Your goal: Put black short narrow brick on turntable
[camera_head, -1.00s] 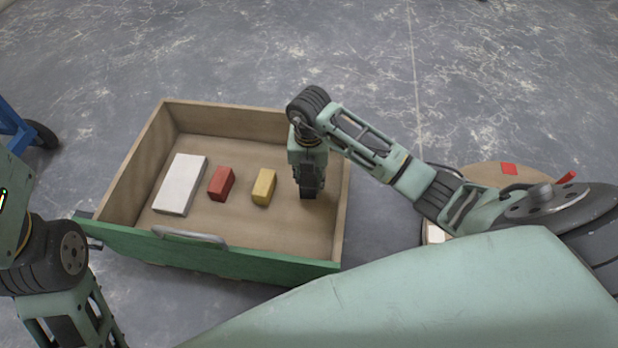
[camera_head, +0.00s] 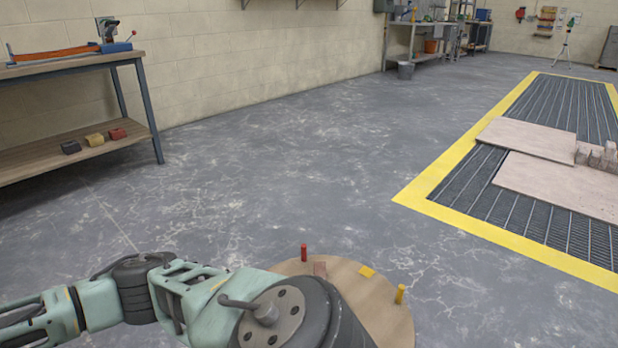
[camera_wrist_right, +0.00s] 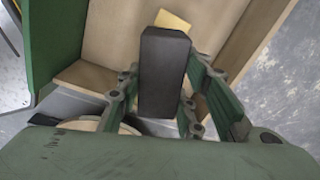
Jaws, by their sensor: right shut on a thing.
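The black brick (camera_wrist_right: 163,75) is between the fingers of my right gripper (camera_wrist_right: 162,92) in the right wrist view. The gripper is shut on it, with the wooden drawer (camera_wrist_right: 238,35) behind. The turntable (camera_head: 378,305) is a round wooden disc at the bottom of the head view. It carries a red peg (camera_head: 304,252), a yellow peg (camera_head: 400,294), a flat yellow patch and a reddish patch. The right gripper is outside the head view. My left gripper is in neither current view.
A yellow brick (camera_wrist_right: 172,20) shows behind the black one. At the left, a workbench (camera_head: 75,60) has black, yellow and red blocks on its lower shelf. A yellow-bordered floor grate (camera_head: 480,190) with boards lies at the right. The floor between is clear.

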